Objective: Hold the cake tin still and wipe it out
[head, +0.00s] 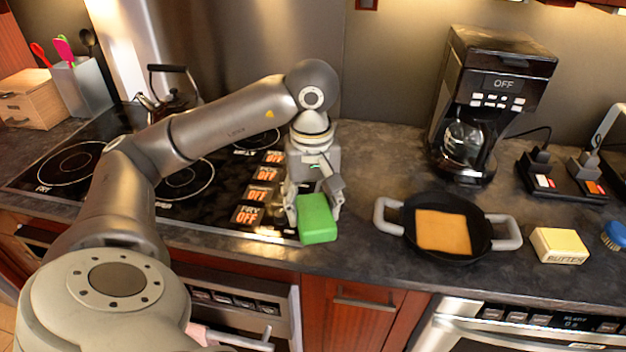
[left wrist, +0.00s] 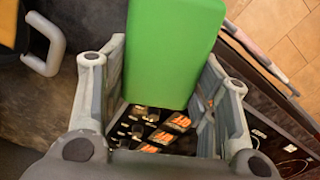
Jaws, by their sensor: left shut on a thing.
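The cake tin (head: 482,222) is a round black pan with two grey side handles, on the counter right of my left gripper. A flat tan square (head: 443,232) lies inside it; I cannot tell if it is cloth or food. My left gripper (head: 315,212) points down and is shut on a green block (head: 318,224), like a sponge, near the counter's front edge beside the stove. The block (left wrist: 172,50) also shows between the fingers in the left wrist view, with a tin handle (left wrist: 45,45) at upper left. The block is apart from the tin. My right gripper is out of view.
A black coffee maker (head: 490,100) stands behind the tin. A butter block (head: 559,246) and a blue brush (head: 613,236) lie to its right. A kettle (head: 172,97) is on the black stovetop (head: 110,165) at left. Counter between the green block and tin is clear.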

